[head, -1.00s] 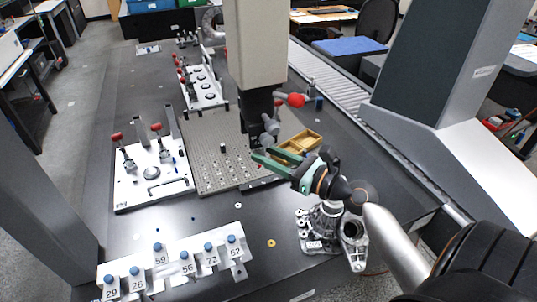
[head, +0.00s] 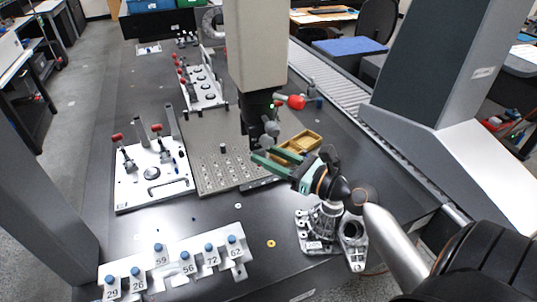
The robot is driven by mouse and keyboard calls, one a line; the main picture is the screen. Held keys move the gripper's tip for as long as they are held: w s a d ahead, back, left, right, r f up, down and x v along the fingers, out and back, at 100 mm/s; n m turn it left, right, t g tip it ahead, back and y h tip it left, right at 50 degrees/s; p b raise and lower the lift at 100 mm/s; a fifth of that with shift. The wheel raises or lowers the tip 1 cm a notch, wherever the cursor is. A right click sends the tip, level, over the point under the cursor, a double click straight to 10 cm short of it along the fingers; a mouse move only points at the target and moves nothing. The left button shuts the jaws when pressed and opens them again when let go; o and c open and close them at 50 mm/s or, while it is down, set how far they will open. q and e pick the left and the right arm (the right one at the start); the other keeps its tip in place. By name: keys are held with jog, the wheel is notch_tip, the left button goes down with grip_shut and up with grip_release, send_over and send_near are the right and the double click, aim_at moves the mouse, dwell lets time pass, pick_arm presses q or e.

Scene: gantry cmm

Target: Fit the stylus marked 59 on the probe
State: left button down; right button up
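The stylus marked 59 (head: 158,247) has a blue top and stands in its slot of the white numbered rack (head: 222,266) at the front left. The probe (head: 271,130) hangs below the dark head of the beige gantry column. My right gripper (head: 262,155) is just below the probe, its two green fingers apart and pointing left. I see nothing clearly held between them; whether they touch the probe I cannot tell. My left gripper is not in view.
Other blue-topped styli stand in the rack, marked 29, 26, 56, 72 and 62. A perforated plate (head: 213,160) lies below the column, with a wooden box (head: 309,141) to its right. A metal casting (head: 322,228) stands at the front right. A white clamp fixture (head: 150,185) is at left.

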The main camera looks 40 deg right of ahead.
jog(key=o, duration=0.4)
jog(key=b+v, duration=0.3)
jog(key=v, duration=0.9)
jog(key=shift+s+d+b, duration=0.15)
jog(key=shift+s+b, duration=0.05)
jog(key=shift+b, duration=0.1)
